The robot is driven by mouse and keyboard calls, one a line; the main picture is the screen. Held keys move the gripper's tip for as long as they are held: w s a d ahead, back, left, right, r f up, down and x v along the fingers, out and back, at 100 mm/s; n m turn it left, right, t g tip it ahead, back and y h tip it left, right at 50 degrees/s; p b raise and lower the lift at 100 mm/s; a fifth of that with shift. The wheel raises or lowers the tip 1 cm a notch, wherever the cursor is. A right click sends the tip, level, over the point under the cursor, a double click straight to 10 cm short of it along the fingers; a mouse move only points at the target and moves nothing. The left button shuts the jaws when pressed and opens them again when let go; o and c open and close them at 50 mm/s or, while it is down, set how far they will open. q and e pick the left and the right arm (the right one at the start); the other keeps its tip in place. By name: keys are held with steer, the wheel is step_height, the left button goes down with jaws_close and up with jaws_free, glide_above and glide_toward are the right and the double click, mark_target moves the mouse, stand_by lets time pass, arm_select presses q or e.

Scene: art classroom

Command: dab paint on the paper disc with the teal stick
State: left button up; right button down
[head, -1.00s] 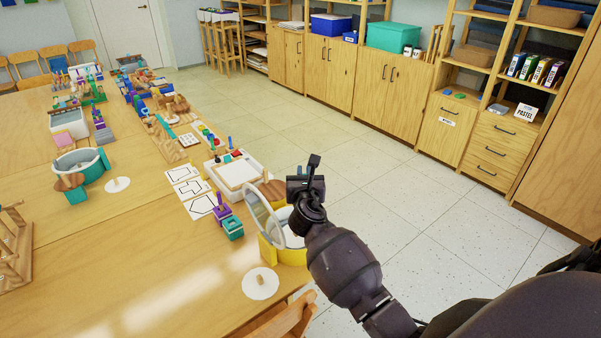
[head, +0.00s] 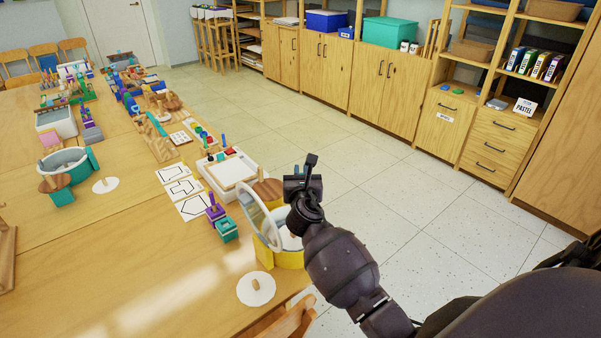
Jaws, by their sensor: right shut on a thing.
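A pale round surface (head: 289,240), perhaps the paper disc, shows inside, partly hidden by my arm and the lid. Another white disc (head: 246,295) with a wooden knob lies on the table in front. My left gripper is out of view.
A white tray (head: 249,164) with coloured spots and upright sticks stands behind the tub. Small purple and teal blocks (head: 227,229) and cards with outlines (head: 194,207) lie left of it. A chair back (head: 291,323) stands at the near edge.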

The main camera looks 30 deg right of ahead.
arm_select(q)
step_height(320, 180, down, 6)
steer(key=b, duration=0.5)
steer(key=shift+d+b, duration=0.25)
steer(key=shift+b, duration=0.15)
arm_select(e)
step_height(320, 180, down, 8)
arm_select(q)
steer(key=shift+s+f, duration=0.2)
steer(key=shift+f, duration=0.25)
arm_select(e)
steer(key=shift+f, duration=0.5)
stand_by(0.4)
